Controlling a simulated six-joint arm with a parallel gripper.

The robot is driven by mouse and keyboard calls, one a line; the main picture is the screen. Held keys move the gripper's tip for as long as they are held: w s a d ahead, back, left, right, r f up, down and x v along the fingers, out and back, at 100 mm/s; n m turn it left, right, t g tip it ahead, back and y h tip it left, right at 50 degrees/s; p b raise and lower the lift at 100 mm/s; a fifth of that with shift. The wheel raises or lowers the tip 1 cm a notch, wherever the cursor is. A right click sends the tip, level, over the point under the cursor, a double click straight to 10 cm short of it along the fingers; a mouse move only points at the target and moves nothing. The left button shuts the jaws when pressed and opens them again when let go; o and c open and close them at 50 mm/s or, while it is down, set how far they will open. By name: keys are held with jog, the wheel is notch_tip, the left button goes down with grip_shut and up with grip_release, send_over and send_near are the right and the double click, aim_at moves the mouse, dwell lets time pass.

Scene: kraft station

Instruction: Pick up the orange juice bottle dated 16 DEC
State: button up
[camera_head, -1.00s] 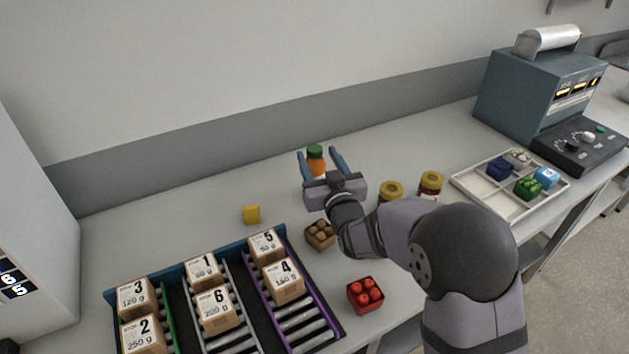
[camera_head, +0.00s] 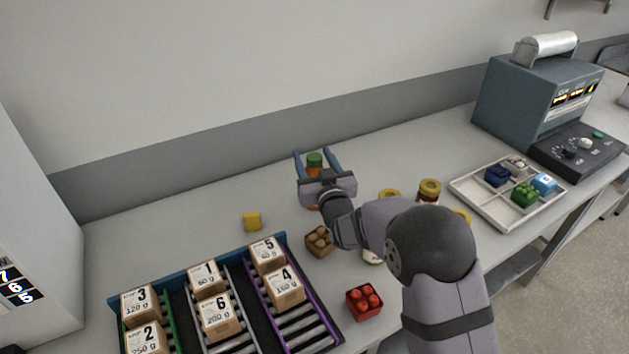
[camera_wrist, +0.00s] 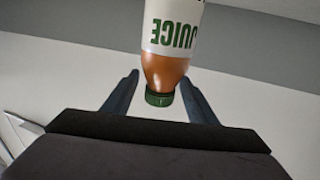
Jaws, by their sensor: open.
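An orange juice bottle with a green cap (camera_head: 314,160) stands at the back of the table, partly hidden behind my gripper (camera_head: 316,158). In the wrist view the bottle (camera_wrist: 168,65) appears upside down, with a white label reading JUICE and a green cap. No date can be read on it. My gripper also shows in the wrist view (camera_wrist: 160,95). Its two blue fingers are open, one to each side of the bottle's neck and cap, with gaps visible between them and the bottle.
Yellow-lidded jars (camera_head: 429,190) stand right of my gripper, partly behind my arm. A brown crate (camera_head: 319,242), a red crate (camera_head: 364,301) and a yellow block (camera_head: 252,221) are nearby. Numbered boxes (camera_head: 217,317) sit front left; a divided tray (camera_head: 470,196) and a machine (camera_head: 530,100) stand right.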

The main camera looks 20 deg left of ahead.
jog(key=shift+p+x, duration=0.35)
jog(key=shift+x, duration=1)
grip_shut()
